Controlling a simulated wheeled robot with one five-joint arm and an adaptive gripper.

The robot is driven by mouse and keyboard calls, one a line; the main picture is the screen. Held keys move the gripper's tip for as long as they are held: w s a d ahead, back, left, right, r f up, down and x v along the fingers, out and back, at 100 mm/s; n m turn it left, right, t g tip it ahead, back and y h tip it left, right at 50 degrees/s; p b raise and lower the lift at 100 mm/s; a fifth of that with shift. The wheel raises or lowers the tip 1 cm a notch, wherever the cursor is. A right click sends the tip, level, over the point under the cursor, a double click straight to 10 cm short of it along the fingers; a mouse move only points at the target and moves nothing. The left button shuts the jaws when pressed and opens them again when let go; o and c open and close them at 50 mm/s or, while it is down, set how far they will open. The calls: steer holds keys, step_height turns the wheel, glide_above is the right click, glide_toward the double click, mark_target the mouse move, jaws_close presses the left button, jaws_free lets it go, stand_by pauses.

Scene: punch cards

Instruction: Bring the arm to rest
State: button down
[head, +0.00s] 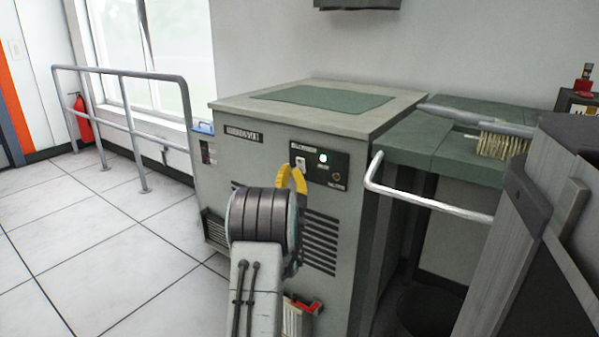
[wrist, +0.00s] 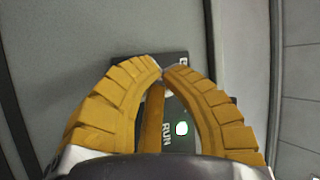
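My gripper (head: 291,177) has ribbed yellow fingers and is in front of the upper front of a grey machine cabinet (head: 262,164). In the wrist view, the fingertips (wrist: 161,71) come together with almost no gap, and nothing is held between them. A further yellow strip shows between the two fingers. Behind them is the black control panel (head: 319,168) with a lit green-white lamp (head: 323,157), which also shows in the wrist view (wrist: 181,128) beside the word RUN. A pale switch (head: 300,163) is just above the fingers in the head view. Whether the gripper touches the panel cannot be told.
A green mat (head: 322,96) lies on the cabinet top. To the right are a white bent rail (head: 425,201), a green-topped bench (head: 415,146) with a brush (head: 500,143), and a dark bin (head: 428,312). A grey railing (head: 130,77) and open tiled floor are at left.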

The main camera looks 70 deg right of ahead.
steer(key=shift+a, duration=0.25)
stand_by(0.6)
steer(key=w+a+r+n+t+y+p, duration=0.35)
steer(key=w+r+p, duration=0.45)
steer(key=w, duration=0.3)
steer(key=w+a+r+n+t+y+p, duration=0.1)
steer(key=w+a+r+n+y+p, duration=0.25)
steer(key=a, duration=0.35)
steer(key=w+a+r+n+y+p, duration=0.3)
steer(key=w+a+p, duration=0.2)
steer(key=a, duration=0.2)
steer(key=w+a+r+n+t+y+p, duration=0.1)
steer(key=w+a+r+n+y+p, duration=0.3)
steer(key=a, duration=0.3)
steer(key=s+a+r+n+g+y+p, duration=0.1)
steer(key=s+a+r+n+y+p, duration=0.2)
steer(key=a+p, duration=0.5)
steer(key=s+a+r+n+g+y+p, duration=0.1)
steer(key=a+r+n+g+y+p, duration=0.2)
steer(key=a, duration=0.9)
steer(key=s+a+r+n+g+y+p, duration=0.2)
steer(key=s+a+r+n+p, duration=0.3)
steer(key=s, duration=1)
steer(key=a+n+g+p, duration=0.1)
steer(key=a+n+p, duration=0.2)
steer(key=a+p, duration=0.2)
steer(key=shift+s+a+g+y+p, duration=0.3)
steer(key=shift+a+g+y+p, duration=0.1)
steer(key=shift+a, duration=0.85)
